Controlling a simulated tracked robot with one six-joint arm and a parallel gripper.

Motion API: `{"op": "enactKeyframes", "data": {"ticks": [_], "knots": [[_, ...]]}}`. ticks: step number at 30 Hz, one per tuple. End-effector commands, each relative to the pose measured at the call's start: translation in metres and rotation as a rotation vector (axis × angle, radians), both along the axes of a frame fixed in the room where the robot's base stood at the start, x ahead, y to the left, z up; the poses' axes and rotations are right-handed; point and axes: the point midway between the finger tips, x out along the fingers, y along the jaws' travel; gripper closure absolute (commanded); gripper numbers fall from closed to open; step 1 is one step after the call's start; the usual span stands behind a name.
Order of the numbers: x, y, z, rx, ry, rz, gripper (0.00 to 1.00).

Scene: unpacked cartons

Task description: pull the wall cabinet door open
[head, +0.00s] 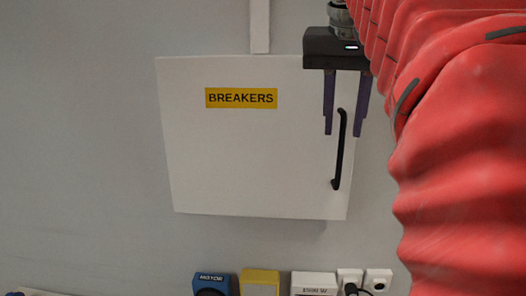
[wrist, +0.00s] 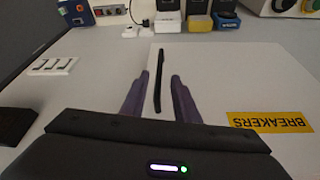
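The white wall cabinet door (head: 240,160) bears a yellow BREAKERS label (head: 241,98) and looks shut. Its black bar handle (head: 338,165) runs upright near the door's right edge. My gripper (head: 344,126) is open, its two purple fingers pointing down over the upper part of the handle. In the wrist view the handle (wrist: 159,80) lies between the spread fingers of my gripper (wrist: 160,78), with a visible gap on each side. It reaches past the fingertips. I cannot tell how far the fingertips are from the door surface (wrist: 225,75).
Below the cabinet are a blue MOTOR box (head: 211,283), a yellow-framed box (head: 260,274), a white box (head: 314,281) and wall sockets (head: 378,279), one with a black plug. A white conduit (head: 260,25) rises above the cabinet. The wall left of it is clear.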

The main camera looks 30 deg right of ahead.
Motion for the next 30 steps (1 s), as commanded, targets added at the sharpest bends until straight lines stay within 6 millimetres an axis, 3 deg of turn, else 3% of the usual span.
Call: {"op": "enactKeyframes", "data": {"ticks": [18,30], "knots": [[0.019,-0.02,-0.068,0.001,0.001,0.0,0.72],[0.022,-0.022,-0.075,0.0,0.0,0.0,0.72]]}}
